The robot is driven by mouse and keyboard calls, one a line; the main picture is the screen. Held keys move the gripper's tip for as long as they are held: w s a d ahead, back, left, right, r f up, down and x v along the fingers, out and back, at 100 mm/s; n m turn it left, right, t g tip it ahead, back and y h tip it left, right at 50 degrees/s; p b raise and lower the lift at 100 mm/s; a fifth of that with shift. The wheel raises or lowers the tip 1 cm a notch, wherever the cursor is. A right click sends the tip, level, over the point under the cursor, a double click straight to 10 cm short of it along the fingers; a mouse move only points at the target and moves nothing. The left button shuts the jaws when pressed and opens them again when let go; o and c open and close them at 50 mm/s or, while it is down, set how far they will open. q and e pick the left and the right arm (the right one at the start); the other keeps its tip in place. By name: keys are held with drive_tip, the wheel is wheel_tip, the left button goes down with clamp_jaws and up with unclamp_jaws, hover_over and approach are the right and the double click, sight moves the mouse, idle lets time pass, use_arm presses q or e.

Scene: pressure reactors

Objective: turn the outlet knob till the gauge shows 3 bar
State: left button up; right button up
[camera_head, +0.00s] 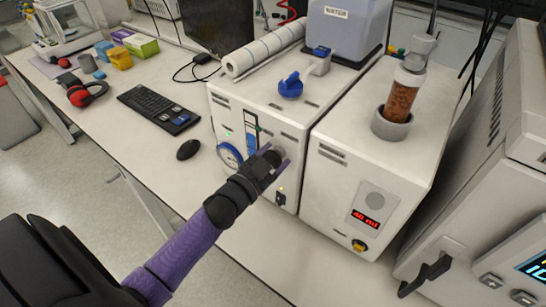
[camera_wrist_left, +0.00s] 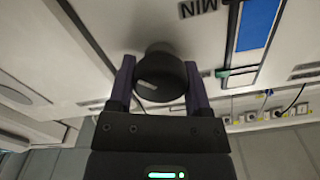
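The white reactor unit (camera_head: 272,128) has a round, blue-rimmed pressure gauge (camera_head: 230,156) on its front. Its needle is too small to read. My left gripper (camera_head: 275,165) is at the unit's front, to the right of the gauge. In the left wrist view, a dark round knob (camera_wrist_left: 162,76) with a pale mark sits between the two purple fingers of this gripper (camera_wrist_left: 160,82). The fingers lie against both its sides and look shut on it. A label, upside down, reads MIN beside the knob. In the head view, the gripper mostly hides the knob. My right gripper is out of view.
A second white unit (camera_head: 350,165) with a red display (camera_head: 367,220) stands close at the right. A blue-handled valve (camera_head: 291,86) is on top of the reactor unit. A mouse (camera_head: 188,150) and keyboard (camera_head: 158,108) lie to the left on the white bench.

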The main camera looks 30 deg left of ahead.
use_arm(q)
drive_tip(key=c, duration=0.5)
drive_tip(key=shift+o, duration=0.2)
drive_tip(key=m, duration=0.2)
drive_tip(key=shift+m, duration=0.4)
drive_tip(key=o, duration=1.3)
drive_tip(key=shift+s, duration=0.15)
drive_tip(key=s, duration=0.9)
drive_tip(key=shift+s+a, duration=0.35)
